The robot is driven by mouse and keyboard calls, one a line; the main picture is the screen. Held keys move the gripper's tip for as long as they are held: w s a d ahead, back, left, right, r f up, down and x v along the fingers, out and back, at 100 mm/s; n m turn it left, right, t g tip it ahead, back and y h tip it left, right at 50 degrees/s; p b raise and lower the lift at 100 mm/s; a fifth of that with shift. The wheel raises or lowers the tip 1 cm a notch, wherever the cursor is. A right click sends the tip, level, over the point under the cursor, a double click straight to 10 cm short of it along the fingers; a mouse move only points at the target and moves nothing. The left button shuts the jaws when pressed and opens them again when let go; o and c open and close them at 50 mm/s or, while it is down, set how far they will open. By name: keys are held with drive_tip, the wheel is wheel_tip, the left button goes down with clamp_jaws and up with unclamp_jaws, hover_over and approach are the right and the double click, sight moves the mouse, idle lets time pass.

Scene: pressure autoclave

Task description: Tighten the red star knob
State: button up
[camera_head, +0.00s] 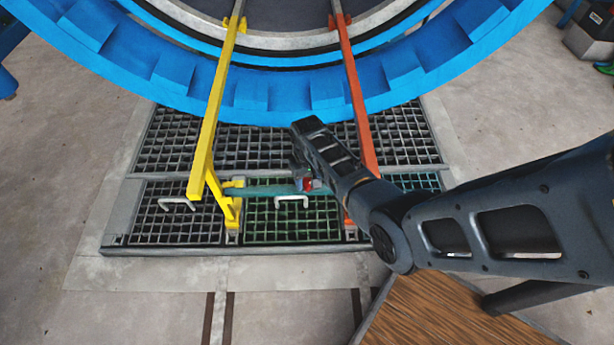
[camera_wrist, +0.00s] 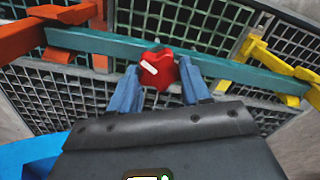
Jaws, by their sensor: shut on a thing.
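The red star knob (camera_wrist: 158,68) has a white mark on its face and sits at the teal bar (camera_wrist: 230,71) in the wrist view. My gripper (camera_wrist: 157,88) is shut on the knob, with one blue finger on each side of it. In the head view only a small red part of the knob (camera_head: 308,184) shows beside my gripper (camera_head: 304,178); my arm hides the rest. The teal bar (camera_head: 262,190) runs between the yellow bracket (camera_head: 232,200) and the orange post (camera_head: 362,120).
The large blue ring (camera_head: 270,95) of the autoclave is above the bar. Grey floor grating (camera_head: 180,225) with white handles (camera_head: 291,200) lies below. A brown wooden surface (camera_head: 440,315) is at the lower right. Bare concrete floor (camera_head: 60,170) is open at the left.

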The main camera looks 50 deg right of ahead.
drive_tip(key=m+p, duration=0.1)
drive_tip(key=m, duration=0.2)
drive_tip(key=shift+r+m, duration=0.1)
drive_tip(key=shift+m, duration=0.2)
drive_tip(key=m+p, duration=0.1)
drive_tip(key=m, duration=0.2)
drive_tip(key=shift+s+m, duration=0.1)
drive_tip(key=shift+m, duration=0.2)
drive_tip(key=m+p, duration=0.1)
drive_tip(key=m, duration=0.2)
drive_tip(key=shift+d+m, duration=0.1)
drive_tip(key=shift+m, duration=0.3)
drive_tip(key=m, duration=0.4)
drive_tip(key=shift+s+p, duration=0.1)
drive_tip(key=shift+p, duration=0.2)
drive_tip(key=m, duration=0.4)
drive_tip(key=shift+s, duration=0.1)
drive_tip(key=m, duration=0.3)
drive_tip(key=shift+m+p, duration=0.4)
drive_tip(key=m, duration=0.3)
drive_tip(key=shift+s+a+m, duration=0.1)
drive_tip(key=shift+a+m, duration=0.1)
drive_tip(key=shift+m, duration=1.9)
